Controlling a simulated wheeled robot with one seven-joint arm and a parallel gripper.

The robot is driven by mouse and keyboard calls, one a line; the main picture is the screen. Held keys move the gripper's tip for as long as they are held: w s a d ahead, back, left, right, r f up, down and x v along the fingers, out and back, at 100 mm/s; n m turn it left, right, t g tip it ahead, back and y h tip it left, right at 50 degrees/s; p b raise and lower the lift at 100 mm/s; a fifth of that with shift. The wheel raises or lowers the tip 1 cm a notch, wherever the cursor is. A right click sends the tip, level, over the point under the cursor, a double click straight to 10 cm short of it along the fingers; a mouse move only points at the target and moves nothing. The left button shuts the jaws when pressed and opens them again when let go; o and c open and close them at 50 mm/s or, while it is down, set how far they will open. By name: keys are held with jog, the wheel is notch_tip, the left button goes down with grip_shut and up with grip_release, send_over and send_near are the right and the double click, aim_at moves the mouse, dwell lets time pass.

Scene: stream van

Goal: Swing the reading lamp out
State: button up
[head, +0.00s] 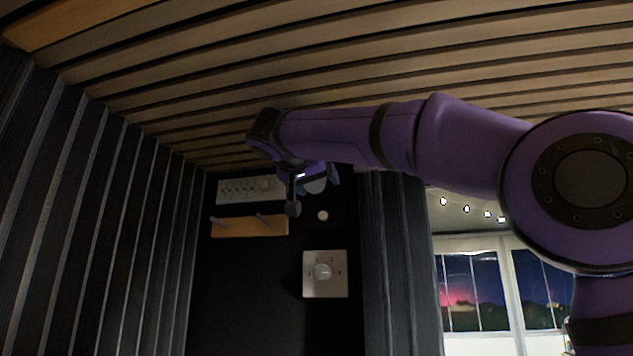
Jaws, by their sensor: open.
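My gripper (314,180) is open at the end of my purple arm, high in front of the dark back wall. A small dark stem with a blocky end (293,208) hangs just below and left of it; I cannot tell whether this is part of the reading lamp. A grey rounded piece (316,186) shows at the jaws, partly covered by them. I cannot tell whether the jaws touch it. A dark plate with a pale round button (323,215) is on the wall just below. The lamp is not clearly made out.
A wooden peg rail (250,226) and a pale switch strip (248,190) are left of the gripper. A square dial plate (324,273) is below. A dark curtain (400,265) and a window (500,285) are at right. The slatted ceiling (300,65) is close above my arm.

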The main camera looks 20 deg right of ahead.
jog(key=v, duration=1)
jog(key=shift+s+a, duration=0.25)
jog(key=shift+a, duration=0.05)
